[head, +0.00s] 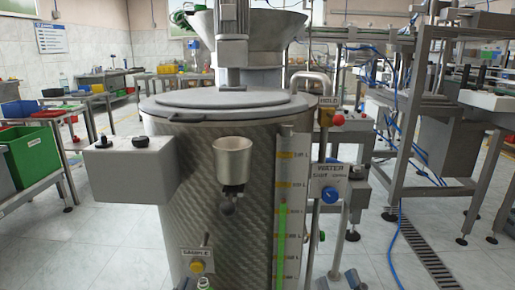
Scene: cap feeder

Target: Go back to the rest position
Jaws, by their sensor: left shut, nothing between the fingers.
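Neither of my grippers can be made out in the head view. A large metal tank (240,230) with a grey lid (226,99) stands upright straight ahead. It carries a small steel cup (233,160) on its front. A yellow knob marked as sample (197,266) sits low on the tank. A small green and white top (204,284) shows at the bottom edge; its lower part is cut off. Small grey-blue parts (350,279) also show at the bottom edge, too cut off to identify.
A grey box (131,168) with black knobs juts out left of the tank. A water panel with a blue knob (329,194) and a red knob (338,119) stand on its right. A green bin (30,153) is on a left table. A drain grate (430,265) crosses the right floor.

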